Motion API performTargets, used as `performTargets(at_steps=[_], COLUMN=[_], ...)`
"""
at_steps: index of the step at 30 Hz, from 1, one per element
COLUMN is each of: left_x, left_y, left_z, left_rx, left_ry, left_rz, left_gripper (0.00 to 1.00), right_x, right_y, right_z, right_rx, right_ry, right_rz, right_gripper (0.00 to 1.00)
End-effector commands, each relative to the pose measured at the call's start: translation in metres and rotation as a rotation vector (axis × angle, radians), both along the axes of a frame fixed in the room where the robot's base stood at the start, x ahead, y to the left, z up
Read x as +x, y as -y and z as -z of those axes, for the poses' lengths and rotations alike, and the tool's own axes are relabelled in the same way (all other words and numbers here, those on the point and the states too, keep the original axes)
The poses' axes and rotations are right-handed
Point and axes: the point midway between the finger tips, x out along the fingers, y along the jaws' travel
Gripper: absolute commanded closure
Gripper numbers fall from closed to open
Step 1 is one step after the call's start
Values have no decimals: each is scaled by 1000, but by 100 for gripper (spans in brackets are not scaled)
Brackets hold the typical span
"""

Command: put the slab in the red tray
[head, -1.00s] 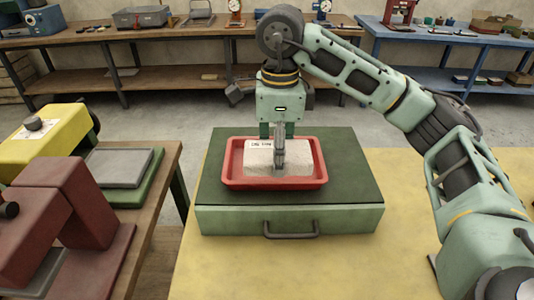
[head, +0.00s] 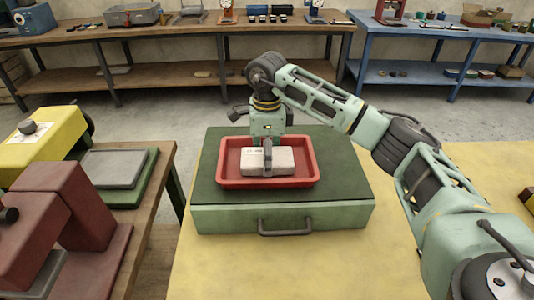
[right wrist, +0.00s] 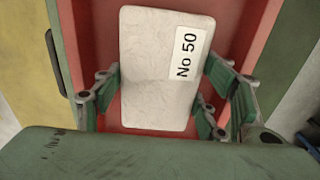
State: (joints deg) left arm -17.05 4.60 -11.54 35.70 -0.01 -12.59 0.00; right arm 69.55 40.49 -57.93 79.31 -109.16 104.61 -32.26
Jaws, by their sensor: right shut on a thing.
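The slab (head: 284,160) is a pale, whitish block with a white label reading "No 50". It lies level inside the outline of the red tray (head: 232,184); I cannot tell whether it touches the tray floor. My right gripper (head: 267,156) reaches down from the far side and is shut on the slab, one finger showing on its near face. In the right wrist view the slab (right wrist: 150,95) sits between the fingers of the gripper (right wrist: 164,92), with the red tray (right wrist: 90,30) behind it. My left gripper is not in view.
The tray stands on a green case (head: 335,216) with a handle at its front, on a yellow tabletop (head: 340,265). A wooden bench (head: 150,165) with yellow and dark red machines stands at the left. The yellow top is clear in front of the case.

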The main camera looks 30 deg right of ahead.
Motion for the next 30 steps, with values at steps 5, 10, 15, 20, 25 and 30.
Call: performTargets(at_steps=[5,10,15,20,25,30], left_x=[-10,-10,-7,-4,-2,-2], left_y=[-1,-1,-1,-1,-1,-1], left_z=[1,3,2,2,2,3], left_rx=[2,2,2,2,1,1], left_ry=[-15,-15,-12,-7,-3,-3], left_rz=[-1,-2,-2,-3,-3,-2], left_gripper=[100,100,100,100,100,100], right_x=[1,0,0,0,0,1], right_y=[0,0,0,0,0,0], right_z=[-1,2,2,2,1,-10], right_rx=[1,0,0,0,0,1], right_ry=[5,2,2,2,2,6], right_rz=[0,0,0,0,0,0], right_gripper=[75,32,17,15,15,15])
